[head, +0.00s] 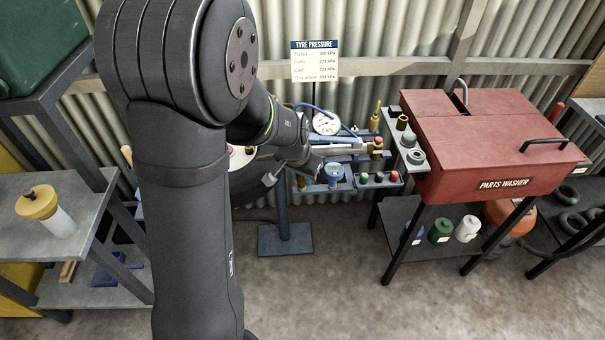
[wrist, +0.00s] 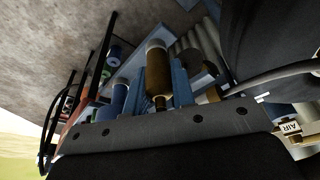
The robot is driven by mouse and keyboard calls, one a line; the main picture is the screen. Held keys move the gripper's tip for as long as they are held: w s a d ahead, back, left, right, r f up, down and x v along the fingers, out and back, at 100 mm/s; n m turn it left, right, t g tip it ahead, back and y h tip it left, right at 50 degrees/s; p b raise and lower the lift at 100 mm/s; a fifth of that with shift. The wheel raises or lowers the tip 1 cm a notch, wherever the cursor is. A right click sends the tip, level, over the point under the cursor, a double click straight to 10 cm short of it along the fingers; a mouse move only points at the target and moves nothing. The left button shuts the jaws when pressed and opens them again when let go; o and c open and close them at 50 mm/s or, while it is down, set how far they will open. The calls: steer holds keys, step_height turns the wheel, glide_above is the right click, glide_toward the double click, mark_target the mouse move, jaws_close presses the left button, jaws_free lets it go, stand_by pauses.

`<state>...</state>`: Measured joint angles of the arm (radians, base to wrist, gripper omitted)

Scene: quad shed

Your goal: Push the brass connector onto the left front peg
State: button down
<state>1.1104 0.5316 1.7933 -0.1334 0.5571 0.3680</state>
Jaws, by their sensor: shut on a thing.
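My gripper (head: 373,151) reaches right from my dark arm, over the blue tray area in the middle of the head view. It is shut on the brass connector (head: 378,143), a small upright brass piece at the fingertips. A pale grey ledge (head: 397,143) to the right of the gripper carries a brass piece (head: 402,122) and grey round parts (head: 416,157). I cannot tell which of these is the left front peg.
The red parts washer (head: 470,145) stands directly right of the ledge. A blue tray (head: 365,184) with coloured caps lies below the gripper. A pressure gauge (head: 326,124) with a blue hose is behind it. Another brass fitting (head: 374,118) stands behind the fingertips.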

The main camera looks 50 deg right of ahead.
steer(key=shift+f, duration=0.2)
steer(key=c, duration=1.5)
jaws_free()
steer(key=shift+r, duration=0.15)
steer(key=v, duration=1)
steer(key=shift+r, duration=0.4)
steer(key=shift+f, duration=0.1)
steer(key=shift+x, duration=4.2)
steer(key=shift+a, duration=0.1)
